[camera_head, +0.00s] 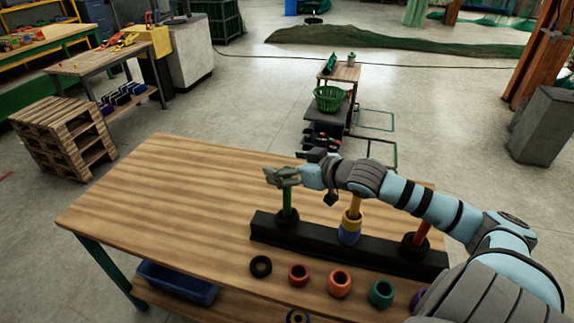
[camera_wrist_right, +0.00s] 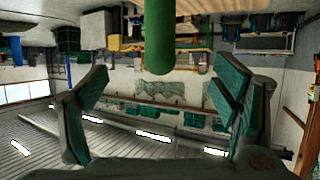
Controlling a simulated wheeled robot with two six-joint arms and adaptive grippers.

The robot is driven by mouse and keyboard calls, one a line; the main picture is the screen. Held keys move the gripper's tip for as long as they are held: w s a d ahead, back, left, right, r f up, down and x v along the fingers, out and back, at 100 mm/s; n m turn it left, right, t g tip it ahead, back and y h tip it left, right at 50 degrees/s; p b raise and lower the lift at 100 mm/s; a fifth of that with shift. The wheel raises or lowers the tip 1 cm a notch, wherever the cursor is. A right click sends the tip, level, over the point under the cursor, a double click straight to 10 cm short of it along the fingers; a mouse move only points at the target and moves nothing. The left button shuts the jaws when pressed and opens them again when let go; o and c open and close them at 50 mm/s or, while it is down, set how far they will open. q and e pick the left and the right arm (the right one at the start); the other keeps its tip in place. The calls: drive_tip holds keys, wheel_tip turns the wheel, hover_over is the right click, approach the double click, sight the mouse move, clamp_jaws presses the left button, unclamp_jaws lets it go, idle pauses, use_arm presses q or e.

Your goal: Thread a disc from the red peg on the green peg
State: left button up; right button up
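A long black base (camera_head: 300,237) on the wooden table carries three pegs. The green peg (camera_head: 287,199) stands at its left end with a dark disc (camera_head: 288,217) around its foot. The yellow peg (camera_head: 355,203) in the middle has a yellow-brown and a blue disc (camera_head: 349,238) around it. The red peg (camera_head: 422,233) at the right has a dark disc (camera_head: 413,246) low around it. My right gripper (camera_head: 276,177) is at the green peg's top, open, with no disc in it. In the wrist view the green peg's rounded end (camera_wrist_right: 160,50) shows between the spread fingers. My left gripper is out of view.
Loose discs lie along the table's front: black (camera_head: 260,266), red (camera_head: 298,275), orange (camera_head: 340,283) and green (camera_head: 381,293), plus a purple one partly hidden by my arm. The table's left half (camera_head: 150,200) is clear. A blue bin (camera_head: 178,283) sits below.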

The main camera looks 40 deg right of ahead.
wheel_tip(320, 180, up, 10)
idle(0.5)
idle(0.8)
